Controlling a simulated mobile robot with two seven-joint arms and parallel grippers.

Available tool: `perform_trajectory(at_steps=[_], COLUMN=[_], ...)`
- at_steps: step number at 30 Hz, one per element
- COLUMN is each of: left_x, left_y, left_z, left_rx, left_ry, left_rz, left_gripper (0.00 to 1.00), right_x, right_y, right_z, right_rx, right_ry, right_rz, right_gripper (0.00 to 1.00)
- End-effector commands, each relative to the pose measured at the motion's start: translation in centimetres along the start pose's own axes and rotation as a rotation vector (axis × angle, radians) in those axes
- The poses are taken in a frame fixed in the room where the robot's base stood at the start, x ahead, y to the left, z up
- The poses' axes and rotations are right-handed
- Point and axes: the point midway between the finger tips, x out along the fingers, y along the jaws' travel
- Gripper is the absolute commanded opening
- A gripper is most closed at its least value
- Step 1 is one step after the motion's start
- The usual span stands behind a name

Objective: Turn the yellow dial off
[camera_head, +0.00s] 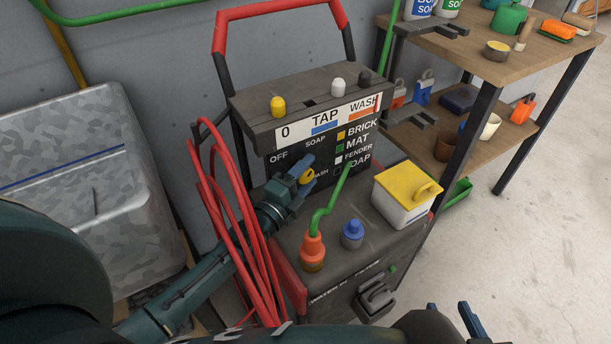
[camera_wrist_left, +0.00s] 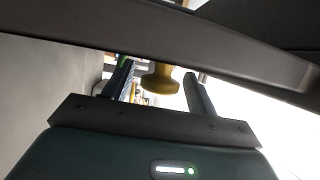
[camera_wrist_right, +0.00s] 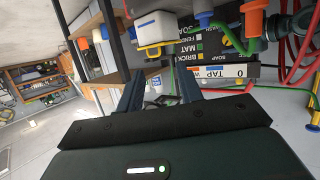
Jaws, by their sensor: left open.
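The yellow dial (camera_head: 307,176) sits on the front panel of a dark washing machine-like unit (camera_head: 340,215), beside the words OFF, SOAP and WASH. It also shows in the left wrist view (camera_wrist_left: 160,80), between the two fingers. My left gripper (camera_head: 300,174) is open at the dial, one finger on each side; I cannot tell whether they touch it. The gripper hides part of the panel lettering, and the dial's setting is not readable. My right gripper (camera_head: 452,313) is open and empty, low at the front right; its spread fingers show in the right wrist view (camera_wrist_right: 160,92).
A yellow knob (camera_head: 278,106) and a white knob (camera_head: 337,85) stand on the unit's top ledge. A red hose (camera_head: 240,240) hangs at its left. An orange nozzle (camera_head: 312,253), blue cap (camera_head: 352,233) and yellow-lidded box (camera_head: 405,195) are close by. A wooden workbench (camera_head: 480,60) stands right.

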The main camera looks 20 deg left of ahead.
Motion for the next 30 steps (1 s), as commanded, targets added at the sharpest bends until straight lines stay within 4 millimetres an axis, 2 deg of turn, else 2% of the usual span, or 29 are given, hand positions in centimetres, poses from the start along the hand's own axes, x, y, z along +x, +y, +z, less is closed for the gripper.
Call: perform_trajectory(at_steps=[4,19,23,28,30], left_x=[0.0,-0.1,-0.1,-0.1,0.0], left_y=[0.0,0.0,0.3,0.9,0.9], left_z=[0.0,0.0,0.0,0.0,0.0], left_rx=[0.000,0.000,-0.005,-0.053,-0.080], left_ry=[0.000,0.000,-0.001,-0.001,-0.002], left_rz=[0.000,0.000,-0.013,-0.128,-0.191], left_gripper=[0.57,0.16,0.15,0.15,0.15], right_x=[0.0,-0.2,-0.1,1.1,2.1], right_y=[0.0,-0.1,-0.2,-0.6,-0.7], right_z=[0.0,0.2,0.7,2.9,2.3], right_rx=[-0.002,0.002,0.000,-0.047,-0.092], right_ry=[0.000,-0.003,-0.005,0.008,0.103], right_rz=[-0.002,-0.003,-0.002,-0.009,-0.011], right_gripper=[0.36,0.36,0.36,0.36,0.36])
